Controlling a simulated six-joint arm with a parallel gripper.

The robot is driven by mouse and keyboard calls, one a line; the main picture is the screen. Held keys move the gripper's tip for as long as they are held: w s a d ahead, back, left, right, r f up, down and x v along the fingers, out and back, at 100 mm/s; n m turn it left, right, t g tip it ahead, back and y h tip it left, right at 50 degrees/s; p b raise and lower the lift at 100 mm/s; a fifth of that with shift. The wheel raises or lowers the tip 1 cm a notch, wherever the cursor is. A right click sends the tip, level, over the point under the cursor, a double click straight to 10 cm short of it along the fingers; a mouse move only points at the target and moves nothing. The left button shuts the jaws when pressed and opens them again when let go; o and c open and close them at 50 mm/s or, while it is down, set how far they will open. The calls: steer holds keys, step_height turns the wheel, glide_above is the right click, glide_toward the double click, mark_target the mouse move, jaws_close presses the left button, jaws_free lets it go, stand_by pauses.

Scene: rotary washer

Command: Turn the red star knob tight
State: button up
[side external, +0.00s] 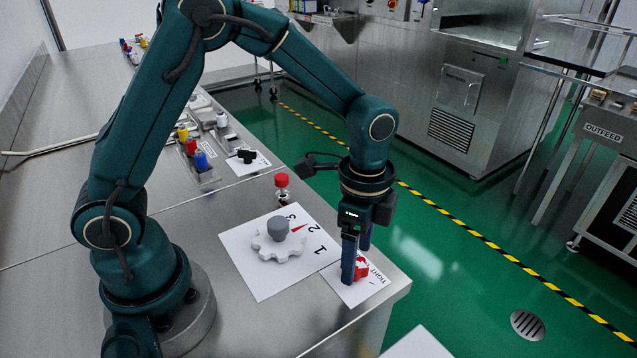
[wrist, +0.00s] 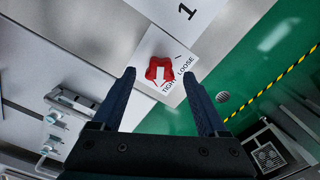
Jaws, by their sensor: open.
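The red star knob (side external: 361,268) sits on a white card (side external: 345,291) near the front right corner of the steel table. In the wrist view the knob (wrist: 158,70) shows a white mark on its top, and the card (wrist: 148,46) reads TIGHT and LOOSE. My gripper (side external: 355,262) points down over the knob, with one dark blue finger partly hiding it in the side view. In the wrist view my gripper (wrist: 163,88) is open, fingers wide apart, with the knob between and slightly beyond the fingertips. I see no contact with the knob.
A grey lobed dial (side external: 278,246) stands on a larger card (side external: 262,280) numbered 1 to 3, left of the knob. The table edge is close on the right.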

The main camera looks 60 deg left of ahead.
steer(key=shift+r, duration=1.95)
steer(key=shift+r, duration=0.1)
steer(key=s+a+r+n+t, duration=0.2)
steer(key=r, duration=0.3)
steer(key=s+a+r+n+t, duration=0.1)
steer(key=s+a+r+t, duration=0.1)
steer(key=r, duration=0.3)
steer(key=s+a+f+n+t, duration=0.1)
steer(key=s+a+n, duration=0.1)
steer(key=s+n, duration=0.5)
steer(key=shift+s+f+n+t, duration=0.3)
steer(key=shift+s+f+n, duration=0.1)
steer(key=shift+n, duration=0.7)
